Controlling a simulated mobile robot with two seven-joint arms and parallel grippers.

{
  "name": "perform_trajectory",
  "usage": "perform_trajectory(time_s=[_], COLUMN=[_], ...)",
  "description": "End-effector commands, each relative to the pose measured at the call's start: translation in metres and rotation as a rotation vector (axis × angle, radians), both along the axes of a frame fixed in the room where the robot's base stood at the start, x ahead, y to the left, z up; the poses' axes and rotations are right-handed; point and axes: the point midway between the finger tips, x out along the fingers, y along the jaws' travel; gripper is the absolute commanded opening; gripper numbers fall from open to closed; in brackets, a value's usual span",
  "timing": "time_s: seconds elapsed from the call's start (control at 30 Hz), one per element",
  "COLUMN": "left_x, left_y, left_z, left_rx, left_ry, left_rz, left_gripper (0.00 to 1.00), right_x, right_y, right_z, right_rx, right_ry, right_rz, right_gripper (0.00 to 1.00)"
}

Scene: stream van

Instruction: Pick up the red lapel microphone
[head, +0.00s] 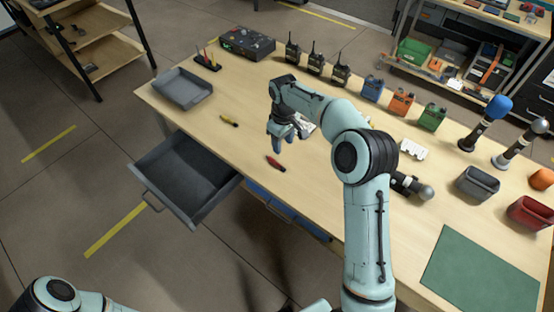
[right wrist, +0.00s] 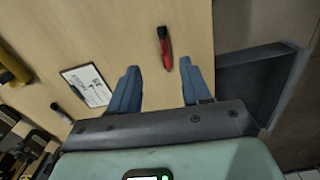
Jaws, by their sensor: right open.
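The red lapel microphone (head: 276,164) lies on the wooden table near its front edge, small and red with a dark end. In the right wrist view the red microphone (right wrist: 165,48) lies just beyond the fingertips, roughly between their lines. My right gripper (head: 288,142) is open and empty, pointing down above the table close to the microphone. Its two blue fingers (right wrist: 160,72) stand apart in the wrist view. My left gripper is out of view; only part of the left arm shows at the bottom left.
A yellow lapel microphone (head: 229,121) lies farther left. A white card (head: 307,125) is partly behind my right gripper. An open grey drawer (head: 187,178) juts from the front edge, near a grey tray (head: 182,88). Radios (head: 315,64) stand at the back; a green mat (head: 482,268) lies right.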

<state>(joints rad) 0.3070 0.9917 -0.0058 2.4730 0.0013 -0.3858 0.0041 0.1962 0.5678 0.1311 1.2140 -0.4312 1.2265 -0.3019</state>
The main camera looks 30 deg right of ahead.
Motion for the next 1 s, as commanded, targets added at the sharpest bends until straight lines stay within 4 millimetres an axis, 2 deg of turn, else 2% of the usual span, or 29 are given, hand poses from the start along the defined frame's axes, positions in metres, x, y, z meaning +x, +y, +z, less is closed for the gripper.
perform_trajectory(time_s=[0.03,0.23,0.47,0.8,1.0], left_x=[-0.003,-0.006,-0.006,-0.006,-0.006], left_y=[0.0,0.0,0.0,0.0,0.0], left_z=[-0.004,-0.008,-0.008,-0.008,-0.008], left_rx=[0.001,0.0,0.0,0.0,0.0], left_ry=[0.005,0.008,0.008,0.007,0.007], left_rz=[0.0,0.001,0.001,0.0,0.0], left_gripper=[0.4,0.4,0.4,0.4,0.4], right_x=[-0.002,-0.001,0.0,0.0,0.0], right_y=[0.0,0.0,0.001,0.004,0.004], right_z=[-0.015,-0.049,-0.065,-0.11,-0.113], right_rx=[0.0,0.001,0.001,0.001,0.001], right_ry=[0.006,0.004,0.001,0.001,-0.001], right_rz=[0.001,-0.001,0.0,-0.001,-0.001], right_gripper=[0.48,0.48,0.48,0.48,0.48])
